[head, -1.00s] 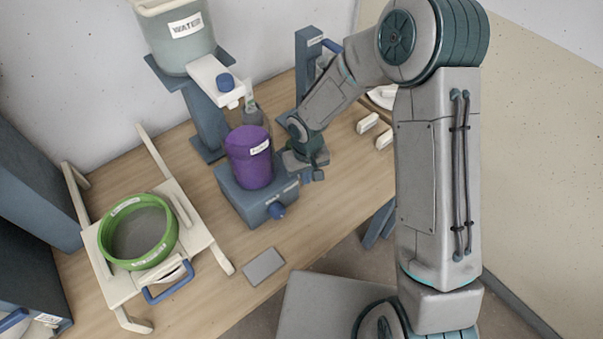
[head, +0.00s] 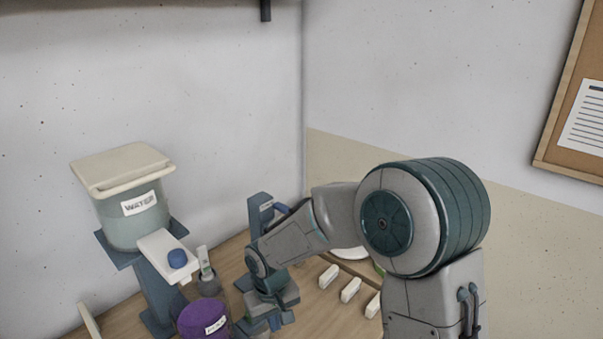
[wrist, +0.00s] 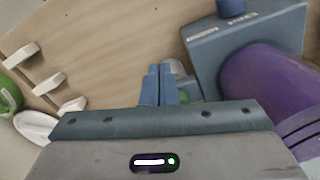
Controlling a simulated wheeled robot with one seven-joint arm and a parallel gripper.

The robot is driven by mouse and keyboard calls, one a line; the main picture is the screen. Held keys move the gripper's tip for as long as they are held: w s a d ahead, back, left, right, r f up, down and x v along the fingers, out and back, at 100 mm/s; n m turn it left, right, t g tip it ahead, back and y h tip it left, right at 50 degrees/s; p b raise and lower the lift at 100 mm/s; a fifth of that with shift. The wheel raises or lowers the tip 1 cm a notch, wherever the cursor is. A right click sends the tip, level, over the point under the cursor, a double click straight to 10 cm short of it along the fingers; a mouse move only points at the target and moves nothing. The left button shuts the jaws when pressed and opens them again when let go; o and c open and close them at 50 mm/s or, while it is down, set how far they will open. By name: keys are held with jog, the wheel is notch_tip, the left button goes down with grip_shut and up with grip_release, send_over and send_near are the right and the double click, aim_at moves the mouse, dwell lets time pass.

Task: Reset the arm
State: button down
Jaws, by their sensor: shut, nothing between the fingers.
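My gripper (wrist: 158,84) is shut and empty, its two blue-grey fingers together in the wrist view. In the head view my arm bends down to the bench, and the gripper end (head: 270,318) is low over it, just right of the purple bucket (head: 204,320). The fingertips are not clear in the head view. I cannot tell whether the gripper touches anything.
A water tank (head: 138,218) on a blue stand with a blue-knobbed tap is at the left. A grey bottle (head: 208,283) stands behind the purple bucket. Several cream blocks (head: 350,290) lie on the wooden bench right of my gripper. A cork board (head: 575,110) hangs on the wall.

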jog(key=s+d+r+m+t, duration=0.2)
jog(key=s+d+r+m, duration=0.15)
jog(key=d+r, duration=0.75)
jog(key=s+d+r+m+t, duration=0.1)
jog(key=s+d+r, duration=0.4)
jog(key=s+d, duration=0.6)
jog(key=shift+s+r+m, duration=0.2)
jog(key=shift+m, duration=0.65)
